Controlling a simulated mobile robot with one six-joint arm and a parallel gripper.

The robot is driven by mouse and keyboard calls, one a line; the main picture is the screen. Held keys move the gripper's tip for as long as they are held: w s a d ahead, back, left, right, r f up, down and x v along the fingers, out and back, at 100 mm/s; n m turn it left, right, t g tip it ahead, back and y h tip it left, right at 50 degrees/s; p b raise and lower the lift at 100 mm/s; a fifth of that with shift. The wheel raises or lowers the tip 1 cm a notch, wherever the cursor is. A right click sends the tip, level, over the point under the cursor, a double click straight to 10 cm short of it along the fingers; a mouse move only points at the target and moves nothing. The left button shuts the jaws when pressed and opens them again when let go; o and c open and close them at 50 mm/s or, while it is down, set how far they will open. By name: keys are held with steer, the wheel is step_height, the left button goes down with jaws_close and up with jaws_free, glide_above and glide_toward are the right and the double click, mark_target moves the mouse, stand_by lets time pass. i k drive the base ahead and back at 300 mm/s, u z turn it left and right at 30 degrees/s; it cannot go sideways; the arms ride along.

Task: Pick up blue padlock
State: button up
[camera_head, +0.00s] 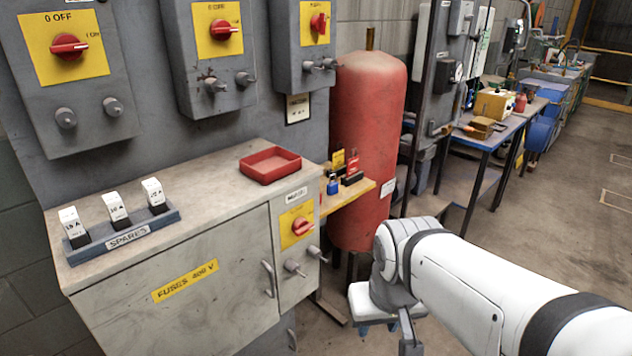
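A small blue padlock (333,187) sits on a narrow wooden shelf (362,192), between the grey cabinet and the red tank. It is small in the picture, and its shackle is hard to make out. My gripper (385,334) is low in the picture, in front of and below the shelf, apart from the padlock. Its fingertips are not clearly shown near the lower frame edge, so I cannot tell whether it is open or shut.
The grey cabinet (210,285) carries a red tray (270,165) and a rack of white fuses (120,232). Red and yellow items (345,162) stand close behind the padlock. The red tank (368,130) rises beside the shelf. Open floor (560,220) lies to the right.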

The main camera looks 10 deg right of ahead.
mark_target(333, 187)
steer(key=z, duration=0.25)
steer(key=i, duration=1.15)
steer(key=u, duration=0.3)
